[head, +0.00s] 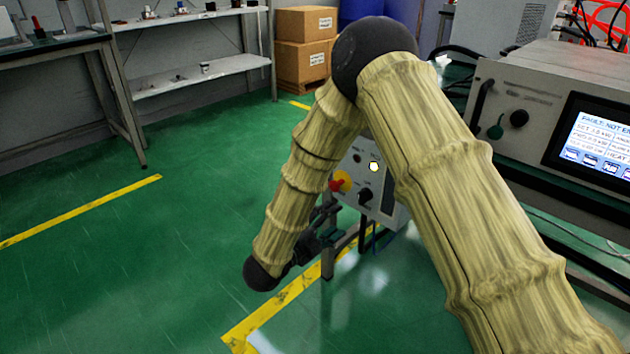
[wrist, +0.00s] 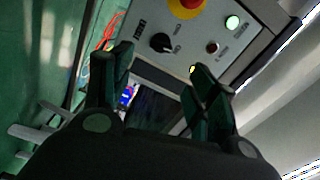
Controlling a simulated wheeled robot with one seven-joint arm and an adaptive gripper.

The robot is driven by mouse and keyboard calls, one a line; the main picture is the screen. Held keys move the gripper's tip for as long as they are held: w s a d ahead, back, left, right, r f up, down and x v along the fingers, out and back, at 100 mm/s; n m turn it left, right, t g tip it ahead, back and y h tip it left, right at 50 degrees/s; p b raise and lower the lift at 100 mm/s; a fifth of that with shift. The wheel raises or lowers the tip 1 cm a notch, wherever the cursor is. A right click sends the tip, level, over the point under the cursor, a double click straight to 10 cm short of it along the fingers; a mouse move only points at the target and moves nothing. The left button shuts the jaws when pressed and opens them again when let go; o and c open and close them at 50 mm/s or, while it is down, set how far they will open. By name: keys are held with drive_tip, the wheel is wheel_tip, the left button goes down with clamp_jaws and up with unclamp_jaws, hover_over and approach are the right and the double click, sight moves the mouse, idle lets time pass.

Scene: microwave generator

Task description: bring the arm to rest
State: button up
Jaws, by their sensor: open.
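My arm, in bamboo-like yellow sleeves with black joints, rises from the lower right of the head view, bends at the top and comes down at the centre. My gripper (head: 318,240) is small and dark there, partly hidden, in front of a grey control box (head: 391,207). In the wrist view my gripper (wrist: 160,66) has its two dark fingers apart with nothing held between them. I cannot tell the exact gap.
A grey generator (head: 530,105) with a lit fault screen (head: 598,143) stands on the bench at right. Shelves (head: 200,75) and cardboard boxes (head: 304,62) stand at the back, a workbench (head: 60,50) at left. Green floor with yellow lines is clear at left.

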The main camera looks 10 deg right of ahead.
drive_tip(key=s+d+f+n+g+y, duration=0.1)
drive_tip(key=s+d+f+n+y, duration=0.15)
drive_tip(key=s+f+n, duration=0.4)
drive_tip(key=s+d+f+n+y, duration=0.15)
drive_tip(key=f+n+y, duration=0.25)
drive_tip(key=f, duration=0.6)
drive_tip(key=s+d+f+n+g+y, duration=0.1)
drive_tip(key=s+d+f+n+y, duration=0.1)
drive_tip(key=s+f+n+y, duration=0.45)
drive_tip(key=s+d+f+n+g, duration=0.1)
drive_tip(key=s+f+n+g, duration=0.2)
drive_tip(key=s, duration=0.6)
drive_tip(key=s+d+f+n+g+y+p, duration=0.1)
drive_tip(key=s+f+n+g, duration=0.2)
drive_tip(key=s, duration=0.6)
drive_tip(key=s+d+f+n+g, duration=0.1)
drive_tip(key=s+f+n+g, duration=0.15)
drive_tip(key=s, duration=0.65)
wheel_tip(320, 180, up, 34)
drive_tip(key=p, duration=3.4)
drive_tip(key=shift+w+d+f, duration=0.15)
drive_tip(key=shift+w+f, duration=0.05)
drive_tip(key=shift+w, duration=0.15)
drive_tip(key=shift+g, duration=0.25)
